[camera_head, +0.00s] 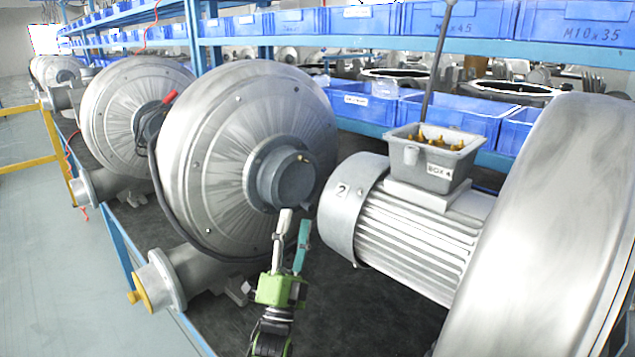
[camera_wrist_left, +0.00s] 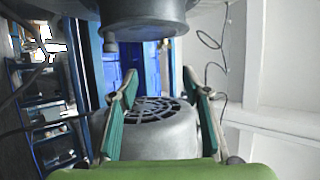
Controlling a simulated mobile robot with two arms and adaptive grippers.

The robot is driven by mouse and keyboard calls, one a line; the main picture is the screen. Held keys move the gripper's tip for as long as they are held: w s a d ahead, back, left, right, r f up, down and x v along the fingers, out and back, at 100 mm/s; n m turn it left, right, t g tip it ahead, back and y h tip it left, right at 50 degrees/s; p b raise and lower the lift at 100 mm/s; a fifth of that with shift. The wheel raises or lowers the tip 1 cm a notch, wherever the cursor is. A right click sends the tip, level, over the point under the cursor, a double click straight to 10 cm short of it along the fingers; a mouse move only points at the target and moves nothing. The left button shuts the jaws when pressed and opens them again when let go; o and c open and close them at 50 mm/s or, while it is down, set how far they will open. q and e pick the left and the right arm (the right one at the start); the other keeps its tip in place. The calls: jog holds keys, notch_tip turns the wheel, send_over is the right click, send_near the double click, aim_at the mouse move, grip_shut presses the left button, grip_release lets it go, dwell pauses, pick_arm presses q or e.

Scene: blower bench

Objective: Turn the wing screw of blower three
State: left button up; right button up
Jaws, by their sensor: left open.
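A large silver blower (camera_head: 225,150) stands in the middle of the head view; I see no number on it. My left gripper (camera_head: 294,218) is open and empty, just below the hub, fingers pointing up. It also shows in the left wrist view (camera_wrist_left: 160,82), its fingertips apart from the screw. My right gripper is not in view.
A motor marked 2 (camera_head: 400,230) with an open terminal box (camera_head: 437,152) stands close right of the gripper. More blowers (camera_head: 115,110) line the bench at left. Blue bins (camera_head: 455,18) fill the shelves behind. Dark bench top (camera_head: 345,310) is free in front.

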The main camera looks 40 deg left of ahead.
pick_arm(q)
jog(key=p, duration=0.2)
send_near(305, 161)
jog(key=p+x, duration=0.1)
jog(key=x, duration=0.6)
jog(key=shift+r, duration=0.1)
jog(key=shift+w+a+r, duration=0.1)
jog(key=shift+w+r, duration=0.1)
jog(key=shift+w, duration=0.05)
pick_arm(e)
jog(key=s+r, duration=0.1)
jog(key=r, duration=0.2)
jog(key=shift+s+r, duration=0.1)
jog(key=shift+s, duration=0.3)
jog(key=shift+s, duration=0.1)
pick_arm(q)
jog(key=shift+c, duration=0.4)
jog(key=shift+p, duration=0.3)
jog(key=c, duration=1)
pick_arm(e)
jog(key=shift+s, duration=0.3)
